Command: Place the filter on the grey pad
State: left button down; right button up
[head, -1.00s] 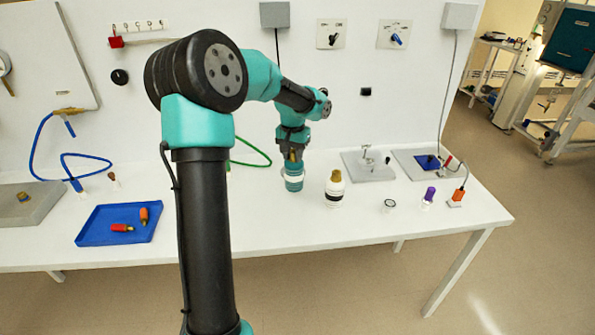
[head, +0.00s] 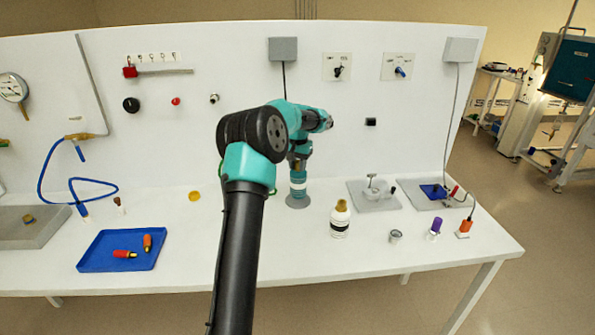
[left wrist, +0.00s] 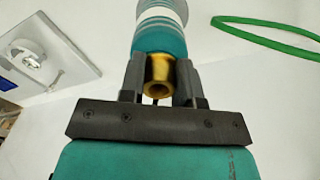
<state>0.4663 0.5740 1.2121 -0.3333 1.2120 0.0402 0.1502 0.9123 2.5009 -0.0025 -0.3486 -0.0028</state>
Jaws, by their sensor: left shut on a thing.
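The filter (head: 298,183) is a teal cylinder with a white band and a brass fitting on top. It stands upright under my left gripper (head: 299,158), whose jaws are shut on the brass fitting. The grey pad (head: 298,202) is a round disc on the bench directly beneath the filter, mostly covered by it. I cannot tell whether the filter touches the pad. In the left wrist view the filter (left wrist: 162,35) extends away from the left gripper (left wrist: 160,75), with the brass fitting between the fingers. My right gripper is not in view.
A white bottle with a gold cap (head: 340,222) stands right of the filter. A small metal cup (head: 395,236), a purple-capped vial (head: 433,229) and grey plates (head: 374,200) lie farther right. A blue tray (head: 90,262) is at left. A green hose (left wrist: 265,40) lies nearby.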

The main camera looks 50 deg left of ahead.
pick_arm(q)
jog(key=shift+w+a, duration=0.5)
jog(key=shift+a, duration=0.15)
jog(key=shift+w, duration=0.1)
jog(key=shift+w+a+f, duration=0.15)
jog(key=shift+a, duration=0.05)
jog(key=shift+f, duration=1.75)
jog(key=c, duration=0.8)
grip_release()
notch_tip(320, 180, up, 12)
jog(key=shift+r, duration=0.1)
